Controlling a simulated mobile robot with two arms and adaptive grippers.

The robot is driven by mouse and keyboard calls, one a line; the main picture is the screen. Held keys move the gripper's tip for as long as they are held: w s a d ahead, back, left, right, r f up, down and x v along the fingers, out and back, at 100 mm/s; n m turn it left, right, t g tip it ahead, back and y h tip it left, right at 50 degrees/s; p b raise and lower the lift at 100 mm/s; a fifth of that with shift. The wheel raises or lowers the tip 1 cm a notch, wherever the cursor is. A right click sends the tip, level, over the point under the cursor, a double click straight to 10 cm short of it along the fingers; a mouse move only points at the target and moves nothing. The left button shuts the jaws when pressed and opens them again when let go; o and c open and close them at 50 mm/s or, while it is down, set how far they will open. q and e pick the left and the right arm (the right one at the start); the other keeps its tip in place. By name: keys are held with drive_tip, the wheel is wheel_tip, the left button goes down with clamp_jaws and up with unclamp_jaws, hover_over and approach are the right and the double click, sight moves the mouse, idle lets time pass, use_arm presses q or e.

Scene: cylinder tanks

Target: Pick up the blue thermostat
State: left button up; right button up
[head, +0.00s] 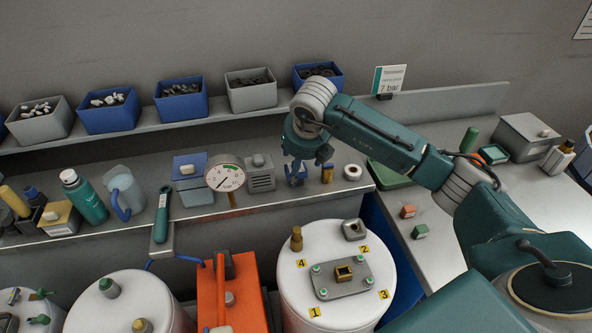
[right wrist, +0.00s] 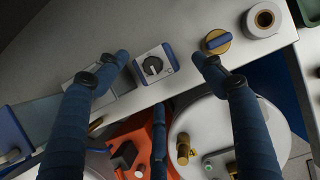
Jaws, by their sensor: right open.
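The blue thermostat (right wrist: 155,66) is a small box with blue sides, a pale face and a black dial. In the right wrist view it sits on the bench between the spread fingers of my right gripper (right wrist: 163,62). In the head view my right gripper (head: 307,155) is over the bench, and a blue part of the thermostat (head: 297,174) shows just below it; most of it is hidden. The gripper is open and empty. I cannot tell whether a finger touches the box. My left gripper is not in view.
A brass knob with a blue bar (right wrist: 217,41) and a white roll (right wrist: 263,20) stand close on the right. A grey box (head: 260,173) and a gauge (head: 225,174) stand on the left. A white tank (head: 340,240) is in front; a shelf with bins (head: 180,99) is behind.

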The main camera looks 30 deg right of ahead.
drive_tip(key=shift+w+f+p, duration=0.15)
drive_tip(key=shift+f+p, duration=0.15)
drive_tip(key=shift+p, duration=0.05)
drive_tip(key=p+x, duration=0.1)
drive_tip(key=x, duration=0.2)
drive_tip(key=shift+w+a+f+p, duration=0.1)
drive_tip(key=shift+w+f+p, duration=0.05)
drive_tip(key=shift+f+p, duration=0.2)
drive_tip(key=shift+w+f, duration=0.15)
drive_tip(key=shift+f, duration=0.2)
drive_tip(key=shift+c, duration=0.2)
drive_tip(key=c, duration=1.2)
